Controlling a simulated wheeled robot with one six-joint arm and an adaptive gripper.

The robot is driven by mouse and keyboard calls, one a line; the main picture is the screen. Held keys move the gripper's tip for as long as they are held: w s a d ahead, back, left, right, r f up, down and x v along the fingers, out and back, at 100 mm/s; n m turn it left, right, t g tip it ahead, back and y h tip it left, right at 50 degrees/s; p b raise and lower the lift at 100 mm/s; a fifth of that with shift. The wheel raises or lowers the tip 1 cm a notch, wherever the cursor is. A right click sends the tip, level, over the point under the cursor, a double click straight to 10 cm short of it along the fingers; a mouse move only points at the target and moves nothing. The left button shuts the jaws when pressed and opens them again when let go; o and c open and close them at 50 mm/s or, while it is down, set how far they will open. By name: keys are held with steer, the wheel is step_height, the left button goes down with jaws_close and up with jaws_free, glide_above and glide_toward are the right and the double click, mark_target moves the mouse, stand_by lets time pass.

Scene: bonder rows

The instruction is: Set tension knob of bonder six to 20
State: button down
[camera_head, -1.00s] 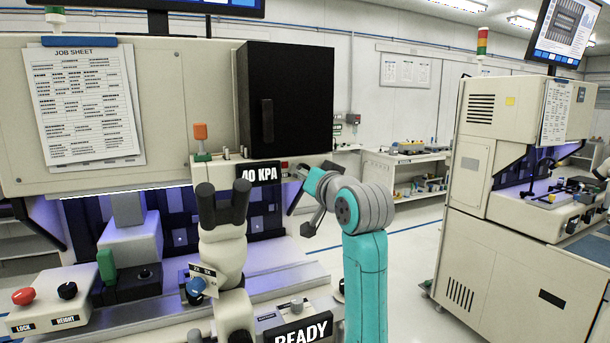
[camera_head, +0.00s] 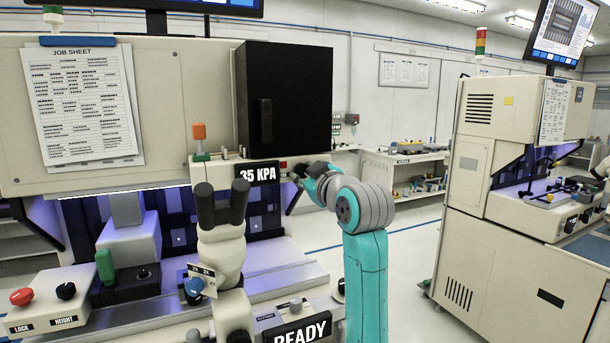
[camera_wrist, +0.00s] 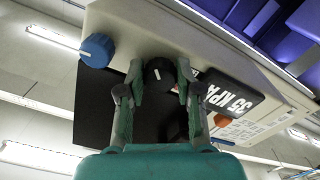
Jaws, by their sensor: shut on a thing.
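The bonder (camera_head: 190,65) is a cream machine filling the left of the head view. Its small black display (camera_head: 258,172) reads 35 KPA; it also shows tilted in the wrist view (camera_wrist: 228,95). My gripper (camera_wrist: 160,82) is shut on a black knob (camera_wrist: 158,70) with a white pointer mark, beside that display. I cannot read a label or scale at the knob. A blue knob (camera_wrist: 97,50) stands apart to the left in the wrist view.
A black box (camera_head: 288,95) hangs just above my gripper. Microscope eyepieces (camera_head: 222,202) stand in front of the bonder. A red LOCK button (camera_head: 22,297) and black HEIGHT knob (camera_head: 66,291) are at lower left. Open floor lies right, before another bonder (camera_head: 520,200).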

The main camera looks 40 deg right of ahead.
steer(key=n, duration=0.4)
steer(key=shift+n, duration=0.3)
steer(key=n, duration=0.3)
steer(key=shift+n, duration=0.4)
steer(key=n, duration=0.3)
steer(key=shift+r, duration=0.1)
steer(key=shift+n, duration=2)
steer(key=c, duration=0.8)
jaws_free()
steer(key=shift+o, duration=0.2)
steer(key=shift+s, duration=0.1)
